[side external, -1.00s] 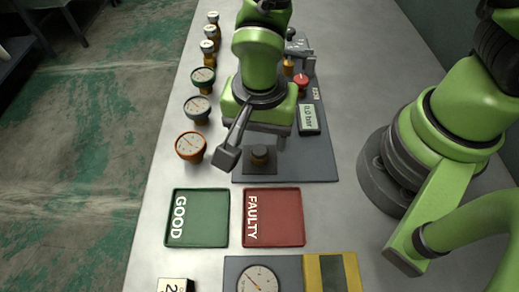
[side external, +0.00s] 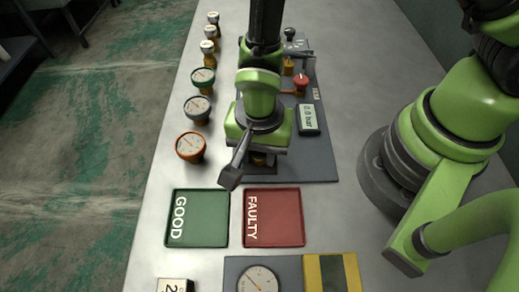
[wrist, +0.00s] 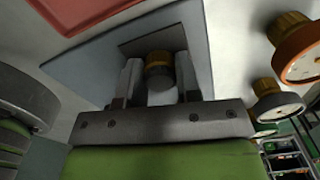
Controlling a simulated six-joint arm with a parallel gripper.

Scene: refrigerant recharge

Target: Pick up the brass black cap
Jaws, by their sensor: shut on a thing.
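The brass black cap (wrist: 159,66) sits between the two fingers of my gripper (wrist: 159,80) in the wrist view, with its brass band and dark top showing. My gripper is shut on it. In the side view my gripper (side external: 263,158) is low over the near end of the dark grey panel (side external: 305,167), and the cap is mostly hidden beneath it. The cap still appears to be at its square dark base; I cannot tell whether it is lifted.
A green GOOD tray (side external: 198,230) and a red FAULTY tray (side external: 284,215) lie in front of the panel. Several round gauges (side external: 191,146) stand in a row on the left. A digital display (side external: 308,119) and red knob (side external: 301,83) are on the panel.

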